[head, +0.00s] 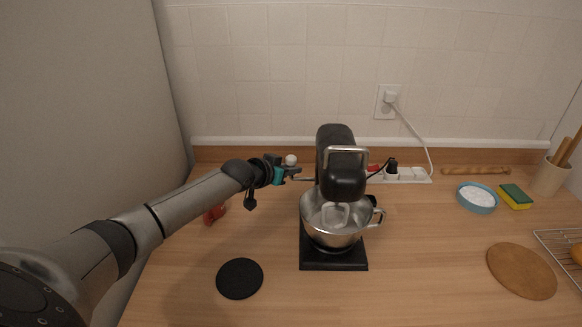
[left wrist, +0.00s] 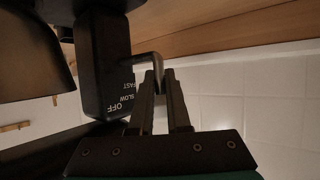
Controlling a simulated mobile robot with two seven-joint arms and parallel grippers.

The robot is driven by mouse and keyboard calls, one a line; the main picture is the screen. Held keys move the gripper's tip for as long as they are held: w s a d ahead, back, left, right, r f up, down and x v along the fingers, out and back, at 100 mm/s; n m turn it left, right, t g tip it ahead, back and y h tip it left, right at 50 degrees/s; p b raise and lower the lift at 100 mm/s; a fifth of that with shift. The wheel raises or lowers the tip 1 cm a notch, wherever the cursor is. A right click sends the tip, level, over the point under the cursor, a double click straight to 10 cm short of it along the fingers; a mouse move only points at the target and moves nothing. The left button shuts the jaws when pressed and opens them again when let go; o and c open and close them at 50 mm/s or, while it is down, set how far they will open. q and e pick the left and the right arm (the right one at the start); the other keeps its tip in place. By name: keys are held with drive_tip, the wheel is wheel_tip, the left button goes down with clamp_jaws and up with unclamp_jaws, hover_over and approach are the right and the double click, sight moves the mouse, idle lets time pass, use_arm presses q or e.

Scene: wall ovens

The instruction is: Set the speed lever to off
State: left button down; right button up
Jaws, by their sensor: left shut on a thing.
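The black stand mixer (head: 336,150) stands in the middle of the counter, its steel bowl (head: 318,222) under the head. The speed lever (head: 303,179) is a thin bent metal rod on the mixer's left side. In the left wrist view the lever (left wrist: 150,57) comes out nearest the FAST mark, with the SLOW and OFF marks (left wrist: 121,106) farther along. My left gripper (head: 291,172) is shut on the lever; its fingers (left wrist: 163,98) hide the rod's end. A white ball (head: 291,160) shows at the fingers; I cannot tell if it is the lever's knob. My right gripper is not in view.
A power strip (head: 405,175) and cable lie behind the mixer, by the tiled wall. A black round mat (head: 240,278) lies at front left. A blue bowl (head: 477,197), a sponge (head: 515,196) and a brown round board (head: 521,271) are on the right. A red object (head: 214,214) is partly behind my left arm.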

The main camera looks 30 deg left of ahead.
use_arm(q)
drive_tip(key=shift+w+r, duration=0.15)
drive_tip(key=shift+r, duration=0.15)
drive_tip(key=c, duration=1.1)
unclamp_jaws()
drive_tip(key=shift+c, duration=0.2)
drive_tip(key=shift+o, duration=1.3)
drive_tip(key=shift+f, duration=0.2)
drive_tip(key=p+v, duration=1.2)
drive_tip(key=p, duration=0.4)
drive_tip(key=shift+r, duration=0.1)
